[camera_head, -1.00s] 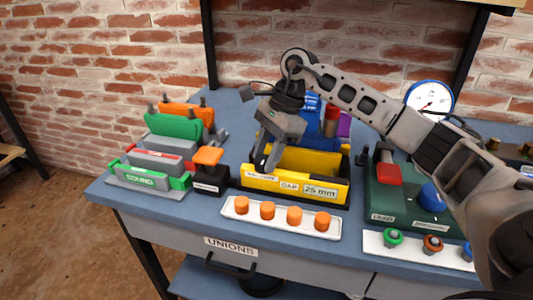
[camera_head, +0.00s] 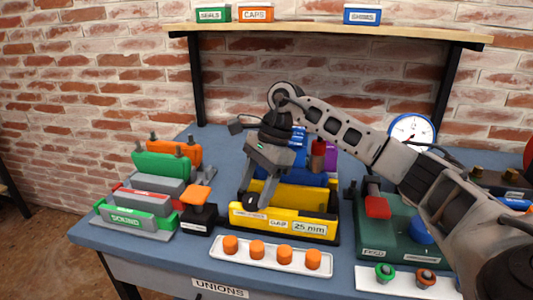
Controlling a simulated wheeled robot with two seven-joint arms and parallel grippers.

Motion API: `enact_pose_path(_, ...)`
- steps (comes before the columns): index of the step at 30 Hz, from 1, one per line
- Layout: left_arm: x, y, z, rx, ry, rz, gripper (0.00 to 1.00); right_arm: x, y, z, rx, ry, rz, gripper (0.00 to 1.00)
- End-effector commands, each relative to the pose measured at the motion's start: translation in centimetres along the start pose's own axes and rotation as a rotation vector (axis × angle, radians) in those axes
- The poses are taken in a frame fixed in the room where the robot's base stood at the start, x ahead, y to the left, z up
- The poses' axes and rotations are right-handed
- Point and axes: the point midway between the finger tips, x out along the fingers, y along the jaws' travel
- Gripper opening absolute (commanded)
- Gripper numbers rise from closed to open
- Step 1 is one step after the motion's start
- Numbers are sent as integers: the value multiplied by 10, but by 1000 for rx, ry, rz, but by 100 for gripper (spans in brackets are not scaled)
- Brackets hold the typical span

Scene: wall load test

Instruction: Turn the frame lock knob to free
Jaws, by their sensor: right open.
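An orange knob (camera_head: 196,196) sits on a small black block (camera_head: 199,218) with a white label, left of the yellow tray. The label is too small to read, so I cannot tell for sure that this is the frame lock knob or how it is set. My right gripper (camera_head: 257,195) points down over the left end of the yellow tray (camera_head: 285,225), to the right of the orange knob and apart from it. Its fingers are spread, with nothing seen between them. My left gripper is out of view.
Green and grey clamp blocks (camera_head: 140,200) stand left of the knob. A white strip (camera_head: 270,257) with several orange caps lies in front. A green box (camera_head: 385,232) with a red lever stands right. A shelf (camera_head: 330,34) with small bins hangs above. My right arm crosses the bench's right side.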

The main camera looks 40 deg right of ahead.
Motion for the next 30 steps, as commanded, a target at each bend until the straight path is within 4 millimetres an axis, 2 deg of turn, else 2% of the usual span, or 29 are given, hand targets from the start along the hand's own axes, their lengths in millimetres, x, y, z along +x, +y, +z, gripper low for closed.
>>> enact_pose_path(12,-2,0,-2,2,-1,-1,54,-99,0,1,0,-2,-7,59)
enact_pose_path(18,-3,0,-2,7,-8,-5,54,-134,0,1,-1,-2,-5,59)
enact_pose_path(23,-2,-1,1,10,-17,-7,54,-146,0,1,-2,-2,-4,59)
enact_pose_path(30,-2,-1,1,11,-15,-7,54,-148,0,0,-1,-1,-2,59)
